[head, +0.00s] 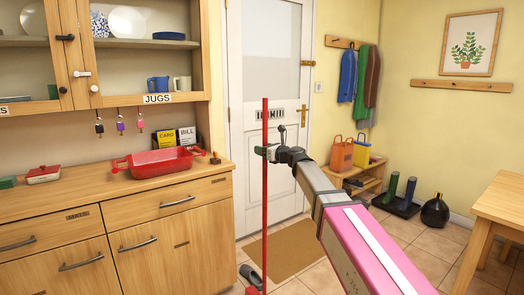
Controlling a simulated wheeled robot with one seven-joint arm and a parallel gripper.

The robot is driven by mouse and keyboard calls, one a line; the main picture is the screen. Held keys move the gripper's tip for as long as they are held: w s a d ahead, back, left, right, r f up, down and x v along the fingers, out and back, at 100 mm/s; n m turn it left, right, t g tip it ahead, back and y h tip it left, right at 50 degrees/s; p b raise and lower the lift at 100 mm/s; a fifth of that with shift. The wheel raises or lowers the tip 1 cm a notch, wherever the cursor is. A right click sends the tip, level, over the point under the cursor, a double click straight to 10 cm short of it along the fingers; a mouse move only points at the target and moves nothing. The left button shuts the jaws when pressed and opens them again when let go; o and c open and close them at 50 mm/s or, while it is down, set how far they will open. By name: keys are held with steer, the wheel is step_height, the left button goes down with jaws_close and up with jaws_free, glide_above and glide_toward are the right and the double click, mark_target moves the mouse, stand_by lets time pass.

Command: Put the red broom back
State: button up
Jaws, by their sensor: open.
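The red broom (265,215) stands upright in front of the white door, its long thin handle running down the middle of the head view. A bit of red at its foot shows at the bottom edge; the rest of its lower end is cut off. My gripper (265,152) is at the upper part of the handle, at the end of my arm reaching in from the lower right. The jaws are open, with the handle at or between the fingertips; I cannot tell whether they touch it.
A wooden dresser (170,255) with a red dish (158,162) stands at left. A brown mat (290,250) and dark shoes (250,277) lie near the door. A bare peg rail (462,86) is on the right wall. A table (500,205) is at right.

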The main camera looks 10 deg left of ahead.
steer(key=v, duration=1.1)
steer(key=s+d+f+n+g+h, duration=0.3)
steer(key=d+f+n, duration=0.5)
steer(key=f, duration=0.6)
steer(key=s+d+f+n+g+h, duration=0.1)
steer(key=s+d+f+n+h, duration=0.3)
steer(key=d+f, duration=0.75)
steer(key=s+d+f+n+g+h, duration=0.2)
steer(key=s+d+f+n+h, duration=0.2)
steer(key=s+d+f+n, duration=0.2)
steer(key=s+d+f+n+g+h, duration=0.2)
steer(key=s+d+f+n+h, duration=0.2)
steer(key=d+f, duration=0.6)
steer(key=shift+s+f+n+g+h, duration=0.4)
steer(key=shift+s+f+n, duration=0.35)
steer(key=shift+s+n, duration=0.2)
